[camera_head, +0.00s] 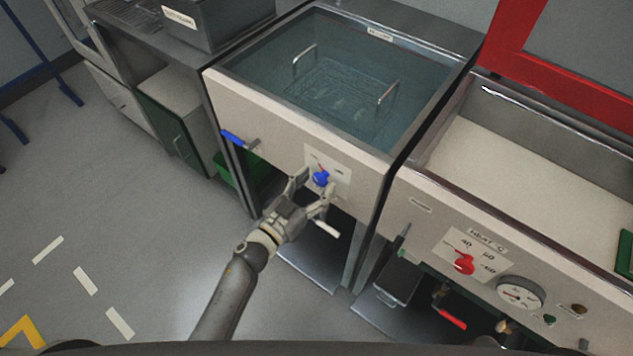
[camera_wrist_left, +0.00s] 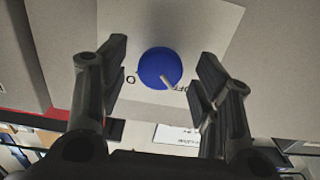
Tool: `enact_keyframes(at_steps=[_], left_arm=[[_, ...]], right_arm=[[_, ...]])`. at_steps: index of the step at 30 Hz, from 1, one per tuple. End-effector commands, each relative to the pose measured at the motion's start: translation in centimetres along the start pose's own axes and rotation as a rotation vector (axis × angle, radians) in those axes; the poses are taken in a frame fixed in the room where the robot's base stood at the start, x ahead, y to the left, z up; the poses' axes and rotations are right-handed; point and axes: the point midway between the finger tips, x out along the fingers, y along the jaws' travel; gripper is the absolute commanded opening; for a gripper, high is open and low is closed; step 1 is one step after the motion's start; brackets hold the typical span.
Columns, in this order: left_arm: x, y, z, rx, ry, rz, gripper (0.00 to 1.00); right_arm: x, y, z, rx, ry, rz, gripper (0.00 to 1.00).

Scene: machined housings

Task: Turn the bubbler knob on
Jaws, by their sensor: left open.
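The blue knob (camera_head: 320,178) is on a pale label plate (camera_head: 341,181) on the front panel of the water-filled tank (camera_head: 290,138). My left gripper (camera_head: 315,187) is open in front of the panel, with its fingers on either side of the knob. In the left wrist view the round blue knob (camera_wrist_left: 160,68) lies between the two dark fingers (camera_wrist_left: 162,85), with a visible gap on each side. A light pointer mark on it points to the lower right. The lettering on the plate is partly hidden and hard to read. My right gripper is not in view.
A blue-handled lever (camera_head: 238,139) sticks out at the panel's left. A wire basket (camera_head: 342,92) sits in the tank. To the right, a second basin's panel has a red knob (camera_head: 464,264) and a round gauge (camera_head: 520,293).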

Motion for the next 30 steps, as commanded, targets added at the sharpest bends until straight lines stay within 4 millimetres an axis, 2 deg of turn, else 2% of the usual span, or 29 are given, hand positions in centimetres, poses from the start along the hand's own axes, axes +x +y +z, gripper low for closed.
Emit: enact_keyframes(at_steps=[3, 11, 14, 22, 30], left_arm=[[0.70, -0.01, -0.01, 0.001, 0.000, 0.000, 0.58], [0.81, 0.00, 0.02, 0.000, -0.001, 0.000, 0.58], [0.80, -0.01, 0.01, 0.000, -0.001, 0.000, 0.48], [0.79, 0.00, 0.01, 0.000, -0.001, 0.000, 0.13], [0.78, 0.00, 0.03, 0.024, -0.001, 0.000, 0.12]], right_arm=[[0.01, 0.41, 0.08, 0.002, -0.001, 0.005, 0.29], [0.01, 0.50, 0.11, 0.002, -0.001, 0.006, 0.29], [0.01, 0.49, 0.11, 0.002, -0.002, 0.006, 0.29], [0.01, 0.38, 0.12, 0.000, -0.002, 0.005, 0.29], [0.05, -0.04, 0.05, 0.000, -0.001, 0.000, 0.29]])
